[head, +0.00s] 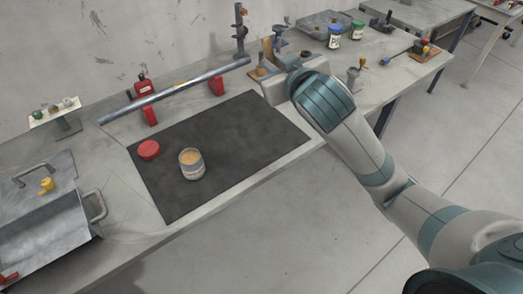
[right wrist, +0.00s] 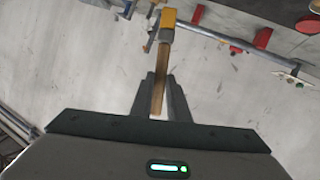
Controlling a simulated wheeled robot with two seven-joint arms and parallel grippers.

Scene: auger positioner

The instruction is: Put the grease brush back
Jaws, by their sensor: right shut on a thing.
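My right gripper (right wrist: 158,98) is shut on the wooden handle of the grease brush (right wrist: 158,88). In the right wrist view the brush points away from the gripper, with a grey band and a yellow-orange head (right wrist: 169,18) at its far end. In the head view my right wrist is over the back right of the bench and hides most of the gripper and brush. An open grease tin (head: 191,165) with orange-yellow contents stands on the black mat (head: 240,135). A red lid (head: 149,149) lies beside it. My left gripper is out of view.
A long metal rod (head: 180,89) rests across red stands (head: 146,100) behind the mat. Blue-grey clamp hardware (head: 280,38), bottles (head: 335,36) and a grey tray (head: 318,22) stand at the back right. A metal box (head: 45,235) is at left. The mat's right part is clear.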

